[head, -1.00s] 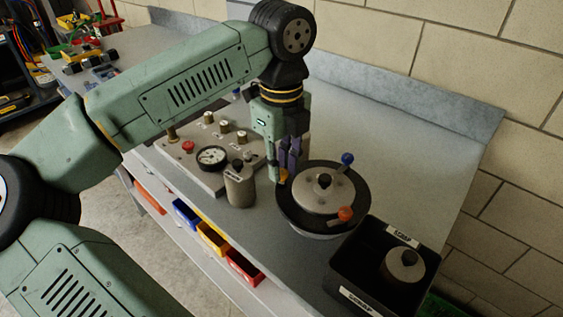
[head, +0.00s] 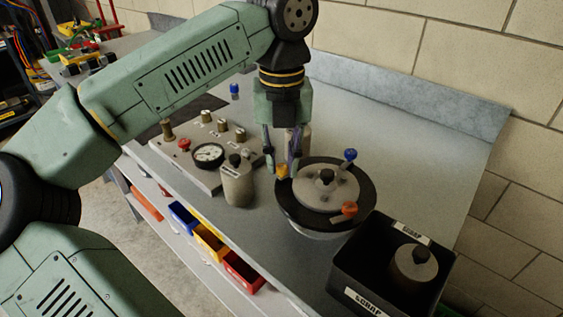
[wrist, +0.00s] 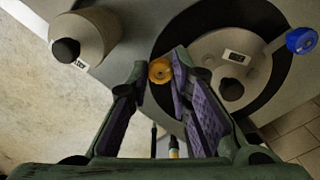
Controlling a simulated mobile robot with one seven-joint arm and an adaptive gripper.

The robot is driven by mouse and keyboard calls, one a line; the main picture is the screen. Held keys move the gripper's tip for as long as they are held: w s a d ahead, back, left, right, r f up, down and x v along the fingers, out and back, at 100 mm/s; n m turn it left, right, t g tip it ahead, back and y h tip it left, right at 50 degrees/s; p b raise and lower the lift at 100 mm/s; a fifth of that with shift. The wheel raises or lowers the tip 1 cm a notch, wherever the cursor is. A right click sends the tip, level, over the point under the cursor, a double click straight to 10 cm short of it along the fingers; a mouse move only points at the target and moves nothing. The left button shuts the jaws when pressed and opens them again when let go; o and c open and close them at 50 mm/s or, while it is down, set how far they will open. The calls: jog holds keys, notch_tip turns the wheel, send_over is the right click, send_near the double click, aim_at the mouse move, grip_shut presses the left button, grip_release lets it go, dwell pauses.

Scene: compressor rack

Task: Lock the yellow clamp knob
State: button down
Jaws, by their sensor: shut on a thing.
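The yellow clamp knob (head: 282,171) sits at the left rim of a round black-edged fixture (head: 284,207) with a grey lid (head: 313,197). In the wrist view the yellow knob (wrist: 160,70) is between the tips of my gripper (wrist: 160,74). My gripper (head: 282,170) points down from above and is shut on the knob. A blue knob (head: 350,155) stands at the lid's far right, and an orange knob (head: 349,208) at its near right. The blue knob also shows in the wrist view (wrist: 301,40). The knob's lower part is hidden.
A grey canister (head: 237,185) with a black cap stands just left of the fixture. Behind it is a panel with a gauge (head: 208,154) and several knobs. A black scrap bin (head: 345,262) holds another canister (head: 414,265) at the near right. The bench's right rear is clear.

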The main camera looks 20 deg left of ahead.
jog(key=m+b, duration=0.1)
jog(key=m, duration=0.3)
jog(key=shift+m, duration=0.4)
jog(key=shift+d+m, duration=0.1)
jog(key=shift+m, duration=2.4)
jog(key=c, duration=1.4)
grip_release()
jog(key=shift+c, duration=0.2)
